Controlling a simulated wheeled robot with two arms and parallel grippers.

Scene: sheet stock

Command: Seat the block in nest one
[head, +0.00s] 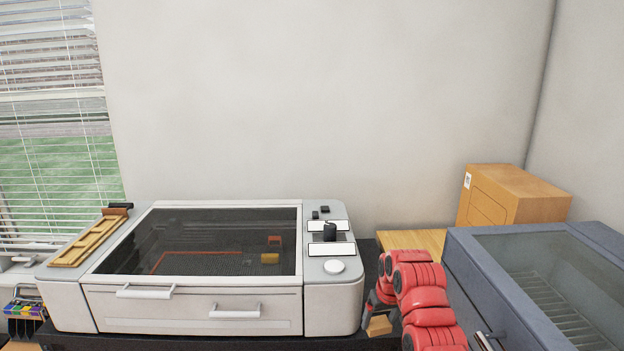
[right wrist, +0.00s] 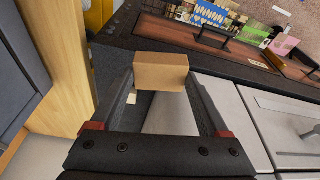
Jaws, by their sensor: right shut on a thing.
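A tan block (right wrist: 161,72) is between the fingertips of my right gripper (right wrist: 160,90) in the right wrist view. In the head view the block (head: 378,325) shows low at the right front corner of the white machine, just below my right gripper (head: 377,309). The block hangs clear of the machine's top. A slotted wooden strip (head: 92,240) lies along the left side of the machine. Which place is nest one, I cannot tell. My left gripper is not in view.
The white machine (head: 333,287) has a shut dark glass lid, with a yellow piece (head: 270,258) and an orange piece (head: 274,240) beneath. A grey-blue machine (head: 480,262) stands at right, a cardboard box (head: 515,194) behind it. A colourful holder (head: 24,308) is at far left.

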